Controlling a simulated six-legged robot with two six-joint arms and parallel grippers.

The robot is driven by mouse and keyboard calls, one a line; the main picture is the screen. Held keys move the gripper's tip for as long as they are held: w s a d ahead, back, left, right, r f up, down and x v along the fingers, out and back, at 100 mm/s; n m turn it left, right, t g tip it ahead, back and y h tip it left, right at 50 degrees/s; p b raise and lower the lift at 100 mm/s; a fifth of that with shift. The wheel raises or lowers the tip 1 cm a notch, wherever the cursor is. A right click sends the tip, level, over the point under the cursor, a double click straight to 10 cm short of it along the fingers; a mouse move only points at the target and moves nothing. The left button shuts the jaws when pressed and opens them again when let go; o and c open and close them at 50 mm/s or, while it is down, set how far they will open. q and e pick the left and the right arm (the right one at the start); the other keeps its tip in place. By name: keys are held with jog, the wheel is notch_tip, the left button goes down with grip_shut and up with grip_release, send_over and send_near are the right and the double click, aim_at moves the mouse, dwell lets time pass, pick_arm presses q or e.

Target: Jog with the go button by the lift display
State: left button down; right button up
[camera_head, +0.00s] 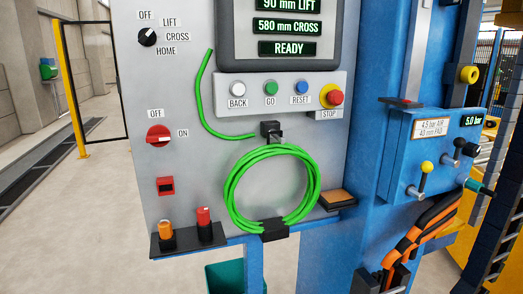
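The go button (270,88) is a small green round button above the label GO. It sits on a pale button strip (318,99) below the lift display (288,60). The display reads 90 mm LIFT, 580 mm CROSS and READY; its top is cut off by the picture edge. A white BACK button (238,89) is left of the go button, and a blue RESET button (302,87) is right of it. A red stop button (334,97) on a yellow base is at the strip's right end. Neither gripper is in view, and nothing covers the go button.
A coiled green cable (230,192) hangs on the panel below the buttons. Left are a black selector knob (147,37) and a red OFF/ON switch (159,135). A blue valve box (425,135) with levers stands right. The space before the button strip looks clear.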

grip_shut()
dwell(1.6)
